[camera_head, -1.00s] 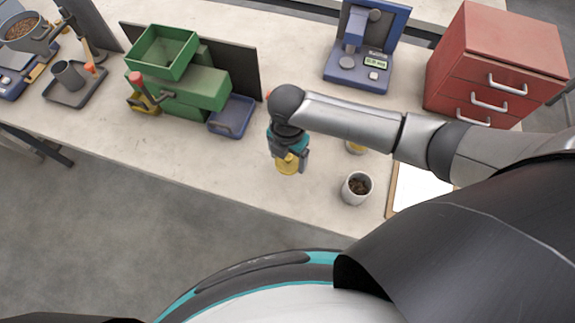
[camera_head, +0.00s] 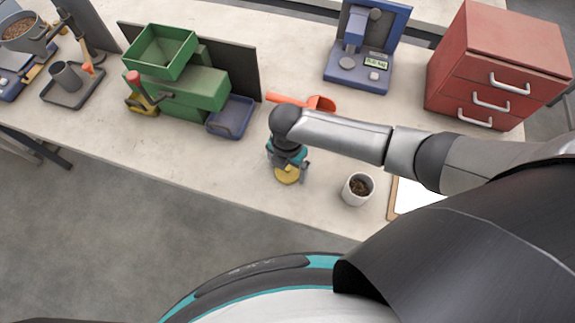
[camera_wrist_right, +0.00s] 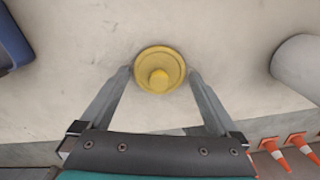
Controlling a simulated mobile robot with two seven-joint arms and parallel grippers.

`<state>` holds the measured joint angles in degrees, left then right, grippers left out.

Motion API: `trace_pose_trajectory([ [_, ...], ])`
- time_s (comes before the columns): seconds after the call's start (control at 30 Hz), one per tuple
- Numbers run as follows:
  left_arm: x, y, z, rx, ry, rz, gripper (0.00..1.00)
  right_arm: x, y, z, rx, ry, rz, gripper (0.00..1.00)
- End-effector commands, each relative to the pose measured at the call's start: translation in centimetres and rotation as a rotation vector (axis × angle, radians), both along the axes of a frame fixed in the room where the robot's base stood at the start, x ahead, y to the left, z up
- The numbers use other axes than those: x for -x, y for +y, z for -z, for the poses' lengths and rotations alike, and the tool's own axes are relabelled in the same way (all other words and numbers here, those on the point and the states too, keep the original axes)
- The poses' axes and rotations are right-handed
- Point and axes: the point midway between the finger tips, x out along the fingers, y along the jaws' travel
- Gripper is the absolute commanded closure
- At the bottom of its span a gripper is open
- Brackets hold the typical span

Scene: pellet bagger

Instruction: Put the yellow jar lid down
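The yellow jar lid (camera_head: 287,175) is a round disc with a raised knob. It appears to lie flat on the worktop near the front edge, knob up in the right wrist view (camera_wrist_right: 159,70). My right gripper (camera_head: 286,163) points down over it. In the right wrist view the fingertips (camera_wrist_right: 160,73) stand on either side of the lid, spread slightly wider than its rim, with thin gaps showing. They look open. My left gripper is not in view.
A white cup with dark contents (camera_head: 358,189) stands right of the lid. An orange-red scoop (camera_head: 322,103) lies behind my right arm. A blue tray (camera_head: 232,117), green machine (camera_head: 190,88), blue scale (camera_head: 357,75) and red drawer unit (camera_head: 490,70) stand further back. Worktop left of the lid is clear.

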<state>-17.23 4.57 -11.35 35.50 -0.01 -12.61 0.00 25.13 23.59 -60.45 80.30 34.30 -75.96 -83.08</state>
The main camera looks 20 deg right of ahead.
Motion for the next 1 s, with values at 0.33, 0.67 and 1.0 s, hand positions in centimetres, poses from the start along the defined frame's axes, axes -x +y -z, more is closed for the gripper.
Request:
trace_pose_trajectory([
  [0.33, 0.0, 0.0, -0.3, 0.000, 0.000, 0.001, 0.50, 0.0, 0.0, -0.5, -0.001, -0.001, 0.000, 0.00],
  [0.67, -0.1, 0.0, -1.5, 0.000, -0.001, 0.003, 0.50, -0.1, 0.0, -6.0, -0.002, -0.004, 0.000, 0.00],
  [1.0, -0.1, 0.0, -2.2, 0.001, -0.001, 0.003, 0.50, -0.1, 0.1, -11.5, -0.002, -0.002, 0.001, 0.00],
])
